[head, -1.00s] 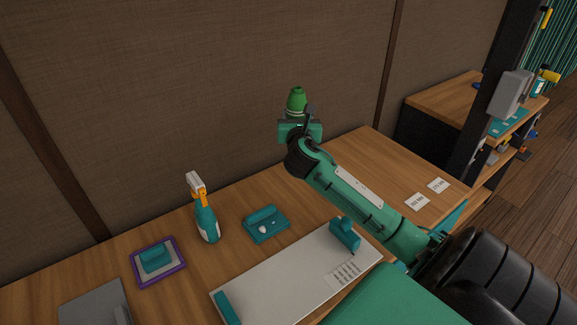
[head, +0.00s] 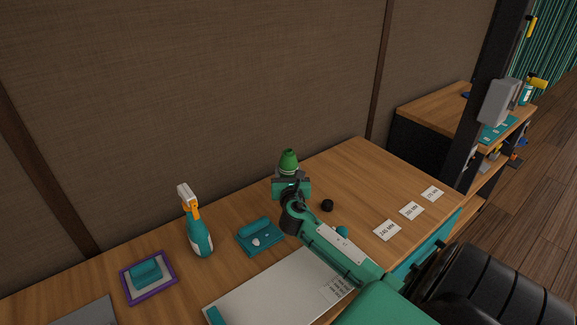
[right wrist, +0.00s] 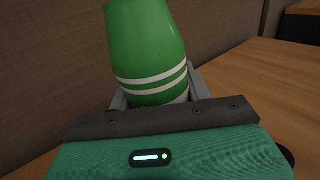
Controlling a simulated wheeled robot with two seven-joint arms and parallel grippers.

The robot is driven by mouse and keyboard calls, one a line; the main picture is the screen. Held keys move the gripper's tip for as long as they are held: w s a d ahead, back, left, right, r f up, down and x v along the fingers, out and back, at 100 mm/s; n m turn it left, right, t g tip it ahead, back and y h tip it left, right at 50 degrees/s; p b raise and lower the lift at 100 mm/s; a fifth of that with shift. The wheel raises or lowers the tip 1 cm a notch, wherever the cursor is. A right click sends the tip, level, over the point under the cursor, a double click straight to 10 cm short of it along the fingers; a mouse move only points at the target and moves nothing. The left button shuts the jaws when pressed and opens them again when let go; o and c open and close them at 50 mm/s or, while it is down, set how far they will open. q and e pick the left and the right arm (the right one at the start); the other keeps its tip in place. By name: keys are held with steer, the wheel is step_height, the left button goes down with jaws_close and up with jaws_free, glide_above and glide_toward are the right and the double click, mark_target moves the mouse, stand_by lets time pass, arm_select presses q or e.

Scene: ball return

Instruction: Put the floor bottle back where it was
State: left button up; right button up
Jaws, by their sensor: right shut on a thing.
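A green bottle (head: 288,162) with white bands is held by my right gripper (head: 290,180) over the far part of the wooden desk, near the back wall. In the right wrist view the bottle (right wrist: 147,45) fills the space between the jaws (right wrist: 158,96), which are shut around its lower part. I cannot tell whether its base touches the desk, since my gripper hides it. A teal spray bottle (head: 198,235) with a white and orange head stands upright on the desk to the left. My left gripper is not in view.
A teal tray (head: 262,238), a purple-framed mat (head: 149,278) and a pale board (head: 262,295) lie on the desk (head: 345,172). A small black round thing (head: 327,205) sits right of my gripper. White label cards (head: 387,230) lie near the right edge. The desk's back right is clear.

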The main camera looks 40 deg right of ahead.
step_height(320, 180, down, 3)
steer(key=shift+r, duration=0.15)
steer(key=shift+f, duration=0.5)
arm_select(q)
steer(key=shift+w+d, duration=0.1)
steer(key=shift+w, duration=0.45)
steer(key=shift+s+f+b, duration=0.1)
steer(key=shift+b, duration=0.2)
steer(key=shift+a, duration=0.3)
arm_select(e)
steer(key=o, duration=1.2)
steer(key=shift+f, duration=0.15)
steer(key=shift+c, duration=0.2)
